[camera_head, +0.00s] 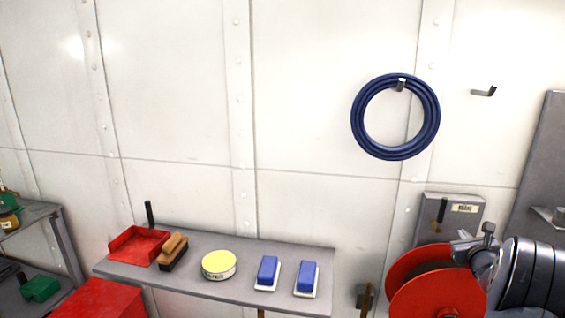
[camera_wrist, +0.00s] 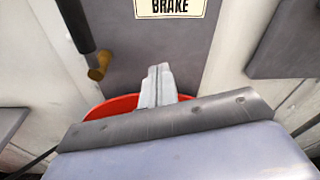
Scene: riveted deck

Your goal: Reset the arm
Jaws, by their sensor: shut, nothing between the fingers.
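My gripper (camera_head: 474,246) is at the right of the head view, at the end of my grey arm, in front of the red reel (camera_head: 408,274). In the wrist view the fingers of my gripper (camera_wrist: 157,72) are together, with nothing between them. They point toward a grey panel (camera_wrist: 165,50) marked BRAKE, and part of the red reel (camera_wrist: 112,104) shows behind them. A dark handle with a brass end (camera_wrist: 98,66) is on the panel's left side.
A grey shelf (camera_head: 205,285) holds a red dustpan (camera_head: 138,246), a brush (camera_head: 173,251), a yellow-topped tin (camera_head: 218,265) and two blue-and-white blocks. A blue hose coil (camera_head: 357,117) hangs on the white wall beside an empty hook (camera_head: 484,91). A red box (camera_head: 100,300) stands below left.

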